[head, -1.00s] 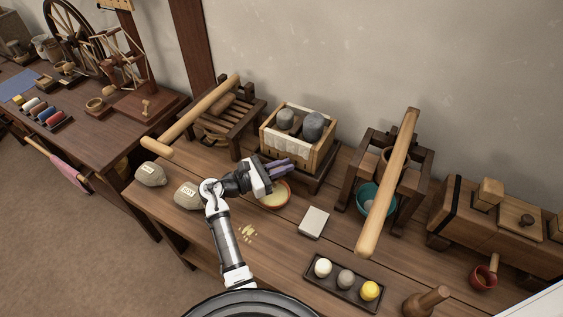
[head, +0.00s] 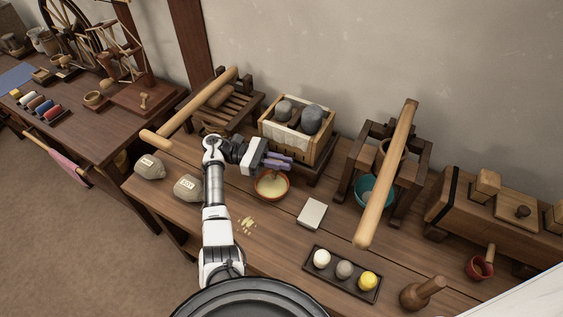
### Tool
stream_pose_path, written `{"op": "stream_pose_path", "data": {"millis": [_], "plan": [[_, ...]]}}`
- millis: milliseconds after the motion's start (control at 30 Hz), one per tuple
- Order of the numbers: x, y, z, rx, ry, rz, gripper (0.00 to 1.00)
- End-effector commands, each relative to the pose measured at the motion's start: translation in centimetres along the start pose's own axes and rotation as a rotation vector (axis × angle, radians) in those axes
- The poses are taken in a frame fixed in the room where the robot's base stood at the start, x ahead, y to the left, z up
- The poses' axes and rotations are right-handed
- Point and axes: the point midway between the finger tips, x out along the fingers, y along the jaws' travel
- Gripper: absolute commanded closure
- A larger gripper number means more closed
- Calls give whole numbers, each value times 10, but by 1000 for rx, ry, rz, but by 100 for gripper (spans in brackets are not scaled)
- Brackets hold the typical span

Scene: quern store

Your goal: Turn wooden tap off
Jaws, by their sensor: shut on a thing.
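My gripper (head: 280,161) is at the front of a wooden box press (head: 318,154) with two grey stones on white cloth. Its fingers point right and are shut just below the box's front edge, on what seems to be the wooden tap. The tap is almost wholly hidden by the fingers, so its handle angle cannot be told. An orange-brown bowl (head: 259,190) with pale liquid stands right below the fingers. A small brownish shape shows over the bowl; whether it is the spout or a stream cannot be told.
A white block (head: 312,213) is right of the bowl. A tray (head: 316,279) of three balls lies at the front. A long wooden lever (head: 386,175) projects forward at right, another (head: 200,104) at left.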

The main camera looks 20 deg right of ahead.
Motion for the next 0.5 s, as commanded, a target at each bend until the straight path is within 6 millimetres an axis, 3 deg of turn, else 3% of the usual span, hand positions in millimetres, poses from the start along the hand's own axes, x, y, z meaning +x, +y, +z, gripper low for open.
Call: {"op": "stream_pose_path", "data": {"millis": [500], "plan": [[2, -3, -2, -2, 0, -111, 100]]}}
